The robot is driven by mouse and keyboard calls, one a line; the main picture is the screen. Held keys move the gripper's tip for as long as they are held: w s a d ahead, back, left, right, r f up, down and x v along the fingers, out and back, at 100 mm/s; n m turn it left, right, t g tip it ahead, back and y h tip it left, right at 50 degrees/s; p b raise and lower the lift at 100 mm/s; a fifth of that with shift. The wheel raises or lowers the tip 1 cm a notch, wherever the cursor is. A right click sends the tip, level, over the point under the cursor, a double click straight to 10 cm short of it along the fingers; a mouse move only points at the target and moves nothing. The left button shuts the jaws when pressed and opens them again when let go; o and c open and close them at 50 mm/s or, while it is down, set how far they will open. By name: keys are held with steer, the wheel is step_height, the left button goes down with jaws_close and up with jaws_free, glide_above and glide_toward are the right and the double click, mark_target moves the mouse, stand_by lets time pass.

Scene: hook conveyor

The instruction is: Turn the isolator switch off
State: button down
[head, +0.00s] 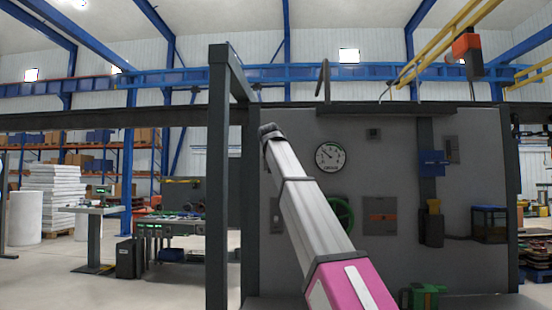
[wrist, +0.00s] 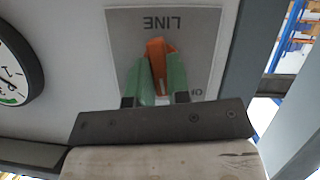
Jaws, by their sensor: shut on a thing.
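In the wrist view, the isolator switch's orange handle (wrist: 158,46) stands on a grey plate (wrist: 205,45) marked LINE, which appears upside down. My gripper (wrist: 162,72) has its green fingers on either side of the orange handle and is shut on it. The handle looks slightly tilted in this view. Part of another marking at the plate's lower right is hidden by the gripper body. In the head view my arm reaches up to the panel left of the gauge; the switch and fingers are hidden behind it.
A round gauge (head: 330,157) is on the grey panel (head: 400,150) beside the arm's end. A dark post (head: 249,205) stands close to the left.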

steer(key=n+h, duration=0.3)
steer(key=n, duration=0.2)
steer(key=shift+a+f, duration=0.1)
steer(key=shift+a, duration=0.05)
steer(key=shift+t, duration=0.3)
stand_by(0.5)
steer(key=c, duration=1.1)
jaws_free()
steer(key=v, duration=1)
steer(key=shift+s+a, duration=0.25)
steer(key=shift+s, duration=0.1)
